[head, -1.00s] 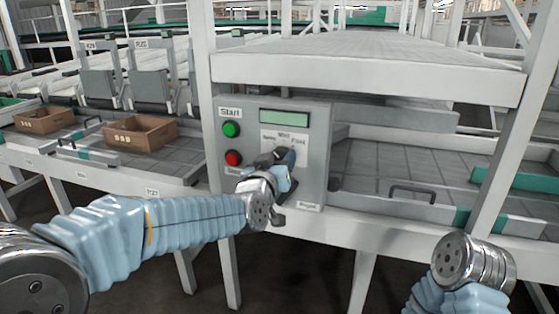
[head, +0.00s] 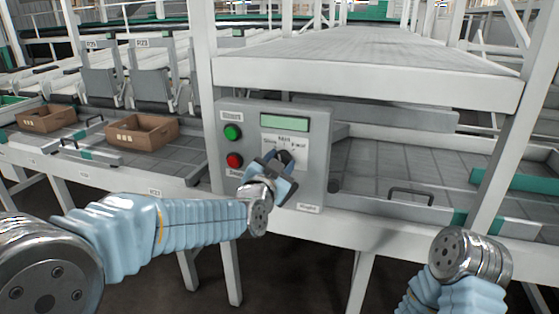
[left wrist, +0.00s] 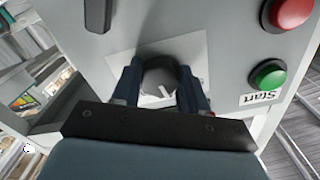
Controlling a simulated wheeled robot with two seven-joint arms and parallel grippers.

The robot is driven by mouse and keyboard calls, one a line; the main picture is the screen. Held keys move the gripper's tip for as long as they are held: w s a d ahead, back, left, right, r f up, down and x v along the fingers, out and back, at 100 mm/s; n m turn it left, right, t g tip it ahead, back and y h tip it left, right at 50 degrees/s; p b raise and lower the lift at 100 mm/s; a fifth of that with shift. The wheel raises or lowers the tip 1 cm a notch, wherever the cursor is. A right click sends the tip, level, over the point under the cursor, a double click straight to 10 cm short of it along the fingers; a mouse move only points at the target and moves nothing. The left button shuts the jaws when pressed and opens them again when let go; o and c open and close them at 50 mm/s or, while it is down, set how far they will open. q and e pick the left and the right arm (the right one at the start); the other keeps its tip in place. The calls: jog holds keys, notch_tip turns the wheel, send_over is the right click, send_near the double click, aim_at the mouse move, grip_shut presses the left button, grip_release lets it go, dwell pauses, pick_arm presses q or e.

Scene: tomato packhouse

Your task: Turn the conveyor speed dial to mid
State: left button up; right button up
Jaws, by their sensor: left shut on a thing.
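The grey control box (head: 230,190) hangs on the white frame in the head view, with a green display, a green start button (head: 232,132) and a red button (head: 234,160). The dark round speed dial (left wrist: 160,78) sits on a pale label plate (left wrist: 198,50) in the left wrist view, with a light pointer mark on its face. My left gripper (head: 281,162) is shut on the dial, one finger on each side of it. In the head view the gripper hides most of the dial. My right arm's wrist end shows at lower right; its gripper fingers are out of view.
A white conveyor (head: 370,72) runs above and behind the box. Cardboard boxes (head: 143,131) stand on the bench at left. A grey tray with a dark handle (head: 411,194) lies to the right of the box.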

pick_arm(q)
jog(key=shift+m, duration=1)
jog(key=o, duration=1.1)
jog(key=shift+c, duration=0.2)
jog(key=shift+s, duration=0.1)
jog(key=p+v, duration=0.1)
jog(key=v, duration=1.2)
jog(key=shift+s, duration=0.25)
jog(key=shift+a, duration=0.15)
